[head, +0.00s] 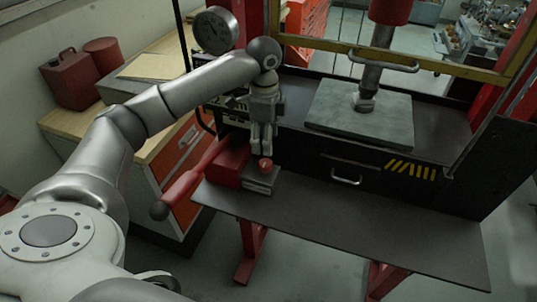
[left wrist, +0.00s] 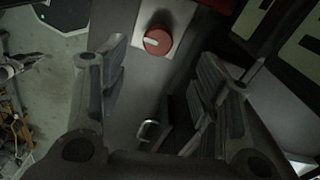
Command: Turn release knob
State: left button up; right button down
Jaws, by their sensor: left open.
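The release knob (head: 265,165) is a small red round knob on a grey metal block at the left end of the dark press bench. In the left wrist view the knob (left wrist: 158,40) shows a pale bar across its face and sits on a light plate near the top. My left gripper (head: 264,148) points down just above the knob. In the left wrist view its two fingers (left wrist: 160,90) are apart with nothing held between them. The knob lies beyond the fingertips there, roughly between the two finger lines. Whether a finger touches it cannot be told. My right gripper is not in view.
A red pump lever (head: 187,183) with a black ball end sticks out left of the knob. The press plate (head: 360,115) stands under the ram at right. A round gauge (head: 214,31) is behind my arm. The bench front (head: 350,225) is clear.

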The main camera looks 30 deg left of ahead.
aim_at(265, 162)
pick_arm(q)
jog(key=f, duration=0.1)
jog(key=f+p, duration=0.1)
jog(key=f, duration=0.2)
jog(key=shift+s+f+p, duration=0.3)
jog(key=shift+s+f, duration=0.05)
jog(key=shift+s, duration=0.05)
jog(key=f, duration=0.2)
jog(key=shift+w+f+p, duration=0.25)
jog(key=shift+f+p, duration=0.05)
jog(key=shift+p, duration=0.05)
jog(key=shift+f, duration=0.75)
jog(key=c, duration=1)
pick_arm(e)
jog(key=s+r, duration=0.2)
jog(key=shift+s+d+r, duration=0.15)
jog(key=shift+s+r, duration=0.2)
